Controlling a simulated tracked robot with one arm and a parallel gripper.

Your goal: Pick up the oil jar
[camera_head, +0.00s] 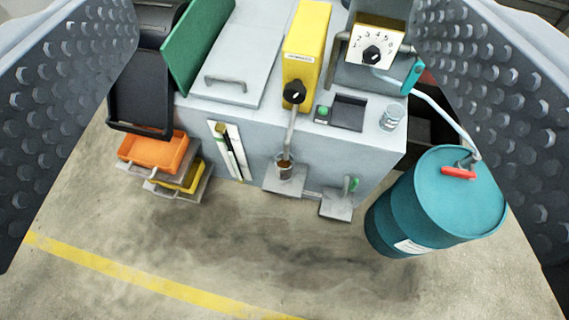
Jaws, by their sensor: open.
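A small jar with brown contents (284,166) stands on a little grey ledge (285,184) at the front of the grey machine, under the spout of a yellow unit. A second small jar, clear or pale grey (391,118), stands on the machine top at the right. I cannot tell for sure which is the oil jar. My gripper (285,110) is wide open, with one studded finger at each side of the picture. Nothing is between the fingers close up; both jars are farther off.
A teal drum (435,203) with a red-handled tap and hose stands right of the grey machine (340,148). Orange (155,150) and yellow bins sit at the left. A green panel (198,45) rises at the back left. The floor in front is clear, with a yellow line.

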